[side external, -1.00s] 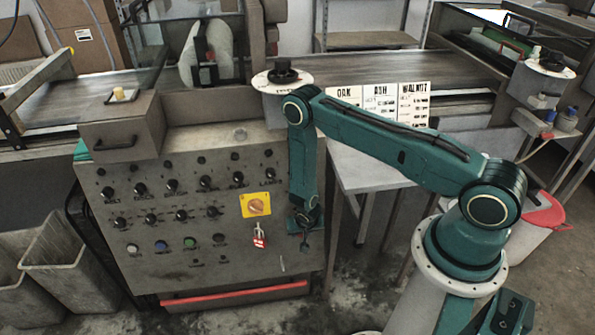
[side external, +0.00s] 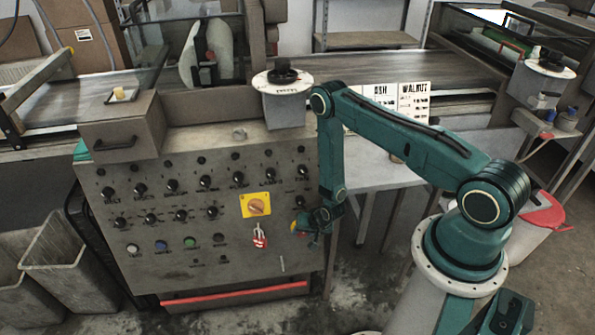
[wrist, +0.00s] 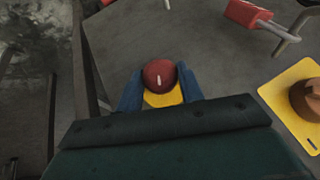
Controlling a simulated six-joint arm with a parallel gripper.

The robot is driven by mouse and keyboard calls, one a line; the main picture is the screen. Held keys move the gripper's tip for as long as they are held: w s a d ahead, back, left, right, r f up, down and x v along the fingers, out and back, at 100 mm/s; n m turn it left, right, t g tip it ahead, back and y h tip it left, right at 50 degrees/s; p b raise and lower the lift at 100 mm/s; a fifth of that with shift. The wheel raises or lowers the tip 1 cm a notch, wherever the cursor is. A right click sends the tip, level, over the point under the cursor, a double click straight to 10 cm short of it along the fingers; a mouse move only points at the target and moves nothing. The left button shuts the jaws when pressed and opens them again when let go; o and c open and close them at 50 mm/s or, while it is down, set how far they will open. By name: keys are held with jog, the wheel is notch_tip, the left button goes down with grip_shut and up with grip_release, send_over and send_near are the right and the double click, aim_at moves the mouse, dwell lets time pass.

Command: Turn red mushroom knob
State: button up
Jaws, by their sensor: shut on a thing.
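The red mushroom knob (wrist: 159,75) with a yellow base (wrist: 163,98) is on the grey control panel (wrist: 205,45). It sits between the two blue fingers of my gripper (wrist: 160,90) in the wrist view, and the fingers are closed on its sides. In the side view my gripper (side external: 303,226) is at the panel's right part, right of the yellow-plated rotary switch. A bit of red and yellow shows at the fingertips there; the rest of the knob is hidden.
The orange rotary switch (side external: 256,206) on its yellow plate and a hanging red padlock (side external: 260,240) are just left of my gripper. Rows of black knobs (side external: 205,182) cover the panel. A round dial stand (side external: 283,80) rises above it.

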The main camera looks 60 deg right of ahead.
jog(key=o, duration=1)
jog(key=shift+r, duration=0.1)
jog(key=shift+v, duration=6.85)
jog(key=shift+s, duration=0.1)
